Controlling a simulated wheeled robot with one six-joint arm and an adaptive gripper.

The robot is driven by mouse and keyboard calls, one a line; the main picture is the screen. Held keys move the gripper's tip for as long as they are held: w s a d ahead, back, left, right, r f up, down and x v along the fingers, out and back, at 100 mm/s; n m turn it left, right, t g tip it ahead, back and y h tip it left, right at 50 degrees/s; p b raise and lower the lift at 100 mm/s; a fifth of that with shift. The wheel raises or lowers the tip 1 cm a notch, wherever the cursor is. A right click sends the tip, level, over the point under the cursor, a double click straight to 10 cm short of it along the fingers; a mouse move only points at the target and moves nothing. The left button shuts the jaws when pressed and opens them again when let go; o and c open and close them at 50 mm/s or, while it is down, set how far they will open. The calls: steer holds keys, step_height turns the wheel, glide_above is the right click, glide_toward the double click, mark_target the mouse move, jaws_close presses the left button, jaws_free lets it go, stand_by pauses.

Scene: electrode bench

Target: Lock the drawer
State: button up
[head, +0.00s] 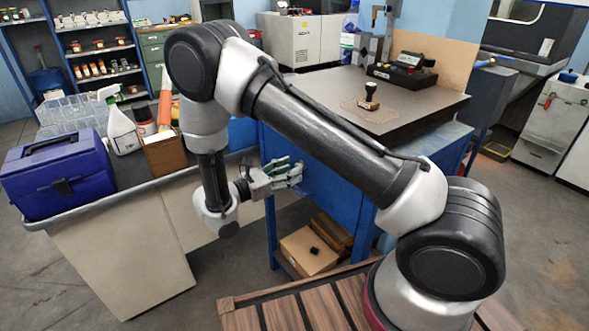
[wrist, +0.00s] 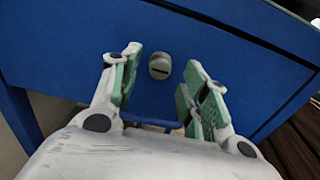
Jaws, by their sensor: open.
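The blue drawer front (wrist: 215,45) fills most of the wrist view. A round metal lock (wrist: 159,66) with a dark slot across its face sits on it. The slot lies nearly level in the picture. My gripper (wrist: 165,78) is open, with its green-padded fingers on either side of the lock and apart from it. A blue bar (wrist: 152,123), perhaps a handle, shows lower between the fingers, partly hidden. In the head view, my gripper (head: 297,173) is at the front of the blue bench (head: 330,200); the lock cannot be made out there.
A stamp (head: 369,97) stands on the dark bench top (head: 415,108). A cardboard box (head: 308,250) lies on the lower shelf. At left, a table holds a blue toolbox (head: 58,175), a spray bottle (head: 121,128) and a brown box (head: 164,155).

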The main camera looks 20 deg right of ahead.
steer(key=shift+x, duration=1.1)
jaws_close()
steer(key=m, duration=0.8)
steer(key=shift+m, duration=0.3)
steer(key=m, duration=0.4)
steer(key=shift+m, duration=2.5)
